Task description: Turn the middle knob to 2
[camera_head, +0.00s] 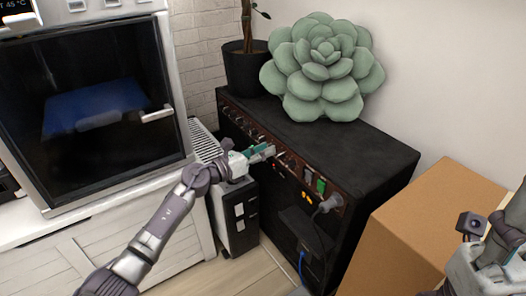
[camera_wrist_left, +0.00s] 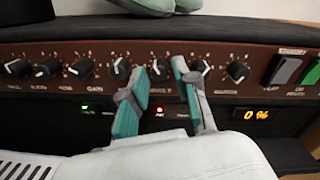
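A dark amplifier box (camera_head: 330,147) has a brown front panel with a row of black knobs, also in the left wrist view (camera_wrist_left: 217,90). My left gripper (camera_head: 271,150) reaches the panel from the left. In the left wrist view its teal fingers (camera_wrist_left: 161,68) are apart, with one black knob (camera_wrist_left: 160,70) between their tips. I cannot tell if they touch it. Its white pointer and scale are too small to read surely. Other knobs flank it on the left (camera_wrist_left: 120,68) and right (camera_wrist_left: 238,71). My right gripper (camera_head: 492,262) is partly in view at the right edge, away from the panel.
A succulent cushion (camera_head: 322,66) and a dark plant pot (camera_head: 246,68) are on top of the amplifier. A cable plug (camera_head: 329,204) sticks out of the panel's right end. A cardboard box (camera_head: 420,232) stands at right, an oven-like machine (camera_head: 90,110) at left.

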